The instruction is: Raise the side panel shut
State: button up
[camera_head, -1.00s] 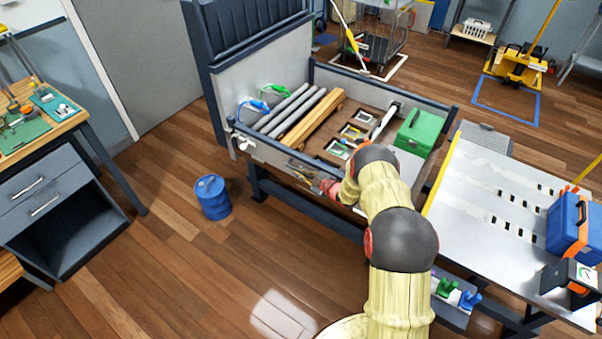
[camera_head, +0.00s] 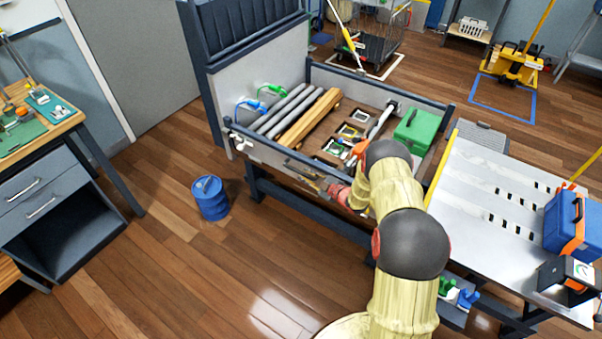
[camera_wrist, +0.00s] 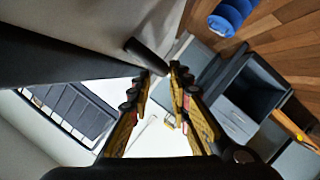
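The side panel (camera_head: 262,152) is a long grey board along the near side of the dark-framed bed. It stands roughly upright, and I cannot tell whether it is fully flush. A dark handle (camera_head: 303,169) is on its outer side near the middle. My gripper (camera_head: 328,185) is at the panel's outer side beside this handle, partly hidden by my arm. In the wrist view my gripper's fingertips (camera_wrist: 161,73) are close together at the end of a dark rod (camera_wrist: 146,54), apparently the handle. Whether they clamp it is unclear.
The bed holds grey pipes (camera_head: 285,108), wooden planks (camera_head: 309,118) and a green case (camera_head: 416,131). A blue drum (camera_head: 210,198) stands on the floor at left. A metal-topped table (camera_head: 480,190) is at right. Floor in front of the bed is open.

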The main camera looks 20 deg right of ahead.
jog(key=v, duration=0.6)
jog(key=shift+s, duration=0.15)
jog(key=shift+r, duration=0.15)
